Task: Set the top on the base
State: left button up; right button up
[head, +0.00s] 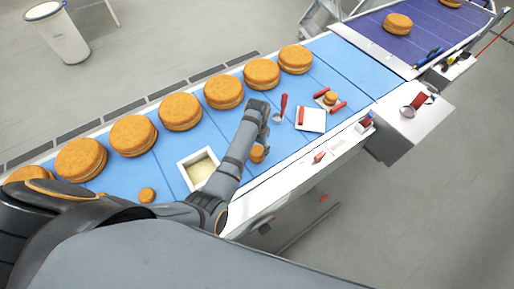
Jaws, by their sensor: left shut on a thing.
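My left gripper (261,143) reaches down over the blue work surface, near its front edge. It is shut on a small round orange-brown piece (257,154), which looks like the top; my forearm and wrist partly hide it. I cannot tell whether this piece touches the surface. A third small round piece (147,195) lies on the blue surface at the left. My right gripper is not in view.
Several large filled rounds (180,111) stand in a row along the back. A white square tray (184,165) with cream filling is left of my forearm. A red-handled spatula (283,104) and a white board (312,127) lie right of my gripper. A purple belt (385,42) runs beyond.

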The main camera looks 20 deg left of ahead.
pick_arm(q)
jog(key=shift+f, duration=0.4)
jog(key=o, duration=0.9)
jog(key=shift+c, duration=0.2)
jog(key=shift+o, duration=0.4)
jog(key=shift+o, duration=1.3)
jog(key=shift+r, duration=3.55)
jog(key=shift+d, duration=0.1)
